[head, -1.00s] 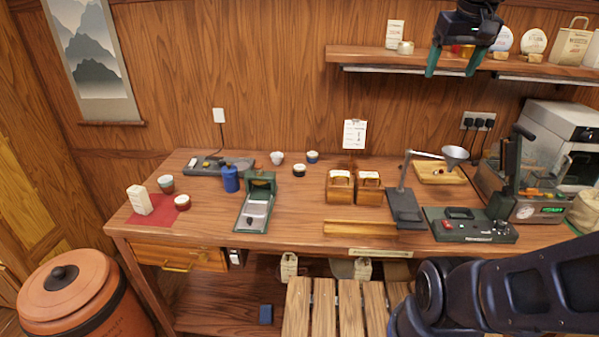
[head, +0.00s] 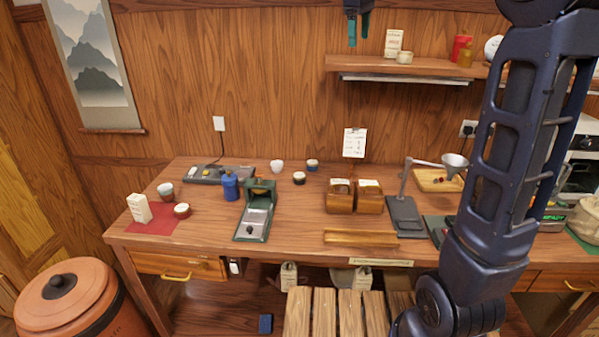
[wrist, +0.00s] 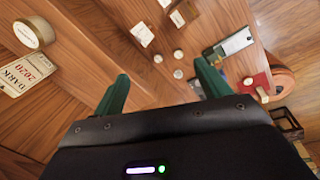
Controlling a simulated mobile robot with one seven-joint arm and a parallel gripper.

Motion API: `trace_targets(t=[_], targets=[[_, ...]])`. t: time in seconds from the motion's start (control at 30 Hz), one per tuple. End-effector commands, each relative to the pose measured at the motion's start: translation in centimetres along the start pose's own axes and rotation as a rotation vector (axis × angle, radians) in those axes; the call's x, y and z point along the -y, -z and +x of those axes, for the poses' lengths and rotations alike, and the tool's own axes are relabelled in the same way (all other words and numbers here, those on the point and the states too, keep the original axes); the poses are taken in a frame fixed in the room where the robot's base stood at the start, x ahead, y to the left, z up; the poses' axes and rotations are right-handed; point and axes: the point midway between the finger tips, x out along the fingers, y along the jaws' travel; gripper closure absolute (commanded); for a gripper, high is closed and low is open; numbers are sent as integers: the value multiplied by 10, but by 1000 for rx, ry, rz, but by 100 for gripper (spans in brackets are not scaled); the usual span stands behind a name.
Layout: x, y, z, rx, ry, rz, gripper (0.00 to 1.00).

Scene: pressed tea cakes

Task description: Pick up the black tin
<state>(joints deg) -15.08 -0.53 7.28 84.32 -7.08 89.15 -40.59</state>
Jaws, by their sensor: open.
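The likely black tin (head: 299,178) is a small, dark, round pot with a pale top. My gripper (head: 358,30) is at the top edge of the head view, high above the table. Its green fingers (wrist: 158,90) are spread apart and empty.
A blue canister (head: 230,186), green press (head: 256,212), wooden boxes (head: 340,197) and a dark stand (head: 404,212) are on the table. Open tabletop lies around the small pots.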

Motion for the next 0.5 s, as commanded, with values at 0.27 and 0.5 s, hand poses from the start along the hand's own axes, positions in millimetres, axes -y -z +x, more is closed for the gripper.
trace_targets(t=[0.27,0.5], targets=[[-18,95,27,36,47,-270,25],[-22,162,53,53,84,-468,25]])
